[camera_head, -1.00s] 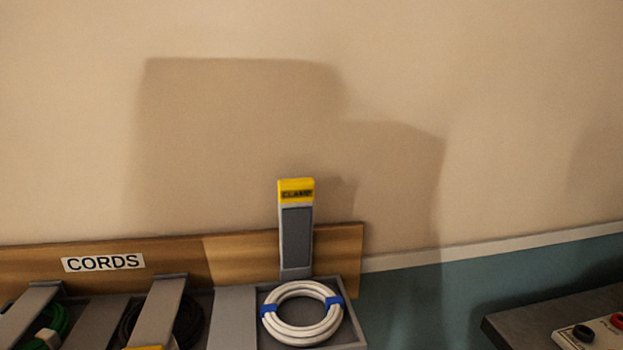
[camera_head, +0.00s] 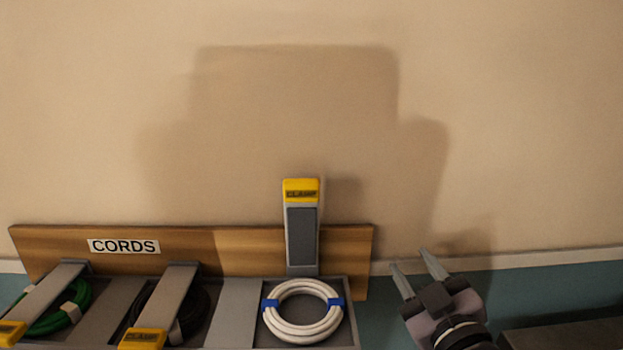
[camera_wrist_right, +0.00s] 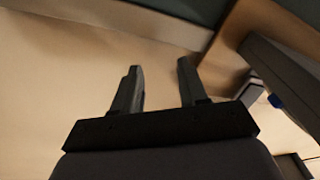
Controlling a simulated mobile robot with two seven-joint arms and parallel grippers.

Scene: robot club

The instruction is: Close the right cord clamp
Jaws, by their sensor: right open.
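The right cord clamp (camera_head: 302,230) is a grey arm with a yellow end marked CLAMP. It stands upright, raised, at the back of the right compartment. A white cord coil (camera_head: 303,312) with blue ties lies in that compartment, uncovered. My right gripper (camera_head: 419,272) is to the right of the clamp and the rack, apart from both, open and empty. In the right wrist view its two fingers (camera_wrist_right: 158,85) are spread with nothing between them; grey and wooden parts of the rack show at the right. My left gripper is not in view.
The wooden backboard (camera_head: 165,262) carries a CORDS label. The middle clamp (camera_head: 167,300) and left clamp (camera_head: 42,300) lie lowered over a black coil and a green coil (camera_head: 72,310). A dark surface (camera_head: 570,338) is at the lower right. The wall above is bare.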

